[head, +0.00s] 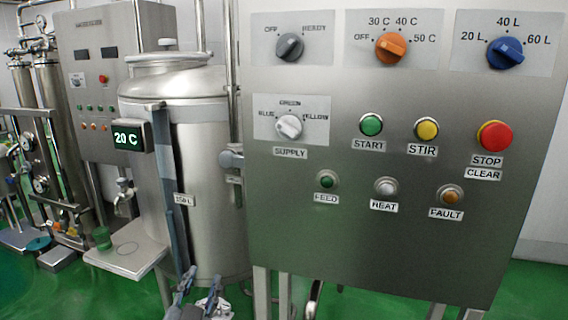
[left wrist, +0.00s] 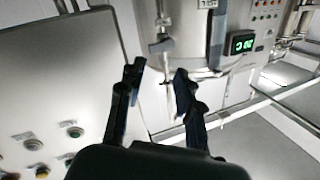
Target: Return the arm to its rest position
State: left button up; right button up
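My left gripper (head: 202,276) is low in the head view, in front of the lower part of the steel tank (head: 205,150) and left of the control panel (head: 385,215). In the left wrist view its two dark fingers (left wrist: 160,70) stand apart with nothing between them. The gripper is open and empty. It appears clear of the panel's knobs and buttons. My right gripper is in neither view.
The panel carries a grey knob (head: 289,47), orange knob (head: 391,46), blue knob (head: 505,52), white supply knob (head: 289,126) and red stop button (head: 494,136). A display (head: 128,136) reads 20 C.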

pick_arm(q)
jog(key=s+a+f+n+g, duration=0.25)
jog(key=s+f+g, duration=0.3)
jog(key=f, duration=0.65)
jog(key=s+a+f+g, duration=0.1)
jog(key=s+f+g, duration=0.3)
jog(key=s+f, duration=0.55)
jog(key=s+a+f+g, duration=0.1)
jog(key=s+f+g, duration=0.5)
jog(key=s, duration=0.7)
notch_tip(320, 180, down, 27)
jog(key=s, duration=0.2)
jog(key=s+a+f+g, duration=0.1)
jog(key=s+a+f, duration=0.2)
jog(key=s+f, duration=1.1)
jog(key=shift+s+a+f, duration=0.15)
jog(key=shift+s+f, duration=0.15)
jog(key=shift+s, duration=0.7)
